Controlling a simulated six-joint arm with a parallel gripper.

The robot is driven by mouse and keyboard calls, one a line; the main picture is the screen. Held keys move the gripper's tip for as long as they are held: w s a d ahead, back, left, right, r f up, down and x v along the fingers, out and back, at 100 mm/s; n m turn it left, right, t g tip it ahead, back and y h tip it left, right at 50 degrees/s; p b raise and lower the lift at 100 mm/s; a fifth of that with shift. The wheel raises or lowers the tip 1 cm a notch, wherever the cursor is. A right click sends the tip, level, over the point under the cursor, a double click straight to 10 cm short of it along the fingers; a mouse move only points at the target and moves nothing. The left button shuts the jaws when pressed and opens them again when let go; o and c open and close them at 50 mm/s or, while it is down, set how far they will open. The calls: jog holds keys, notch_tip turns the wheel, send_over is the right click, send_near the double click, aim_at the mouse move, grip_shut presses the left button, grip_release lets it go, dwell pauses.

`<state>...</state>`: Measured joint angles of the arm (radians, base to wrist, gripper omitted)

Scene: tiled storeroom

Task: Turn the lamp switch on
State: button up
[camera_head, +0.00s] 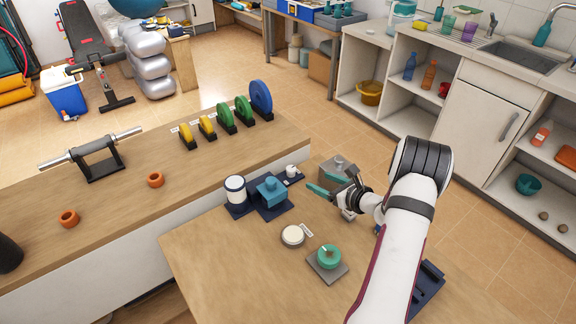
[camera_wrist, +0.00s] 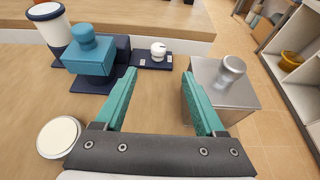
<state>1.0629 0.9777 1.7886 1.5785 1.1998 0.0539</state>
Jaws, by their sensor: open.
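A small white knob (camera_head: 292,171) sits on a dark blue plate; in the wrist view it (camera_wrist: 158,50) is ahead between the fingertips, apart from them. A cream round disc (camera_head: 292,236) with a small label lies on the table; it (camera_wrist: 59,137) is left of the fingers. A teal dial (camera_head: 329,257) sits on a grey plate nearer the front. I cannot tell which of these is the lamp switch. My gripper (camera_head: 326,183) is open and empty above the table; its teal fingers (camera_wrist: 159,74) are spread apart.
A white cylinder with dark blue ends (camera_head: 235,190) and a teal block (camera_head: 271,191) on a dark blue base stand left of my gripper. A grey metal box (camera_wrist: 222,88) is close beside the right finger. The table's front left is clear.

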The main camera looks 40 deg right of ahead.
aim_at(293, 169)
jog(key=x, duration=1.4)
jog(key=shift+a, duration=0.1)
jog(key=shift+c, duration=0.2)
